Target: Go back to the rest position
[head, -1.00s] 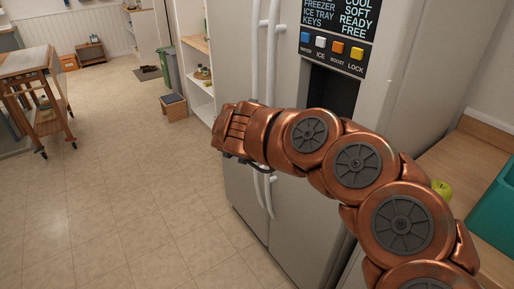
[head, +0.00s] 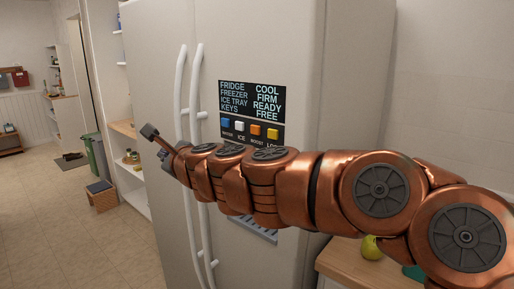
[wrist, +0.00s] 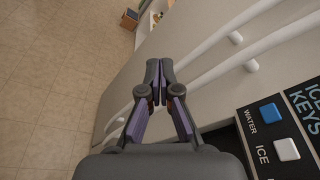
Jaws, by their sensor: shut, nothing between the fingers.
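My gripper (head: 150,132) is at the end of my outstretched arm, in front of the fridge's left side in the head view. In the wrist view my gripper (wrist: 159,72) has its two fingertips together, with nothing between them. It appears apart from the fridge handles. The pale fridge (head: 270,45) is shut. Its display (head: 252,101) reads fridge cool, freezer firm, ice tray ready, keys free.
Two long white handles (head: 197,90) run down the fridge front. At right is a wooden counter (head: 340,262) with a green apple (head: 371,247). Open shelves (head: 130,185), a wooden crate (head: 102,197) and a green bin (head: 95,157) stand at left. The floor (head: 60,240) at left is clear.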

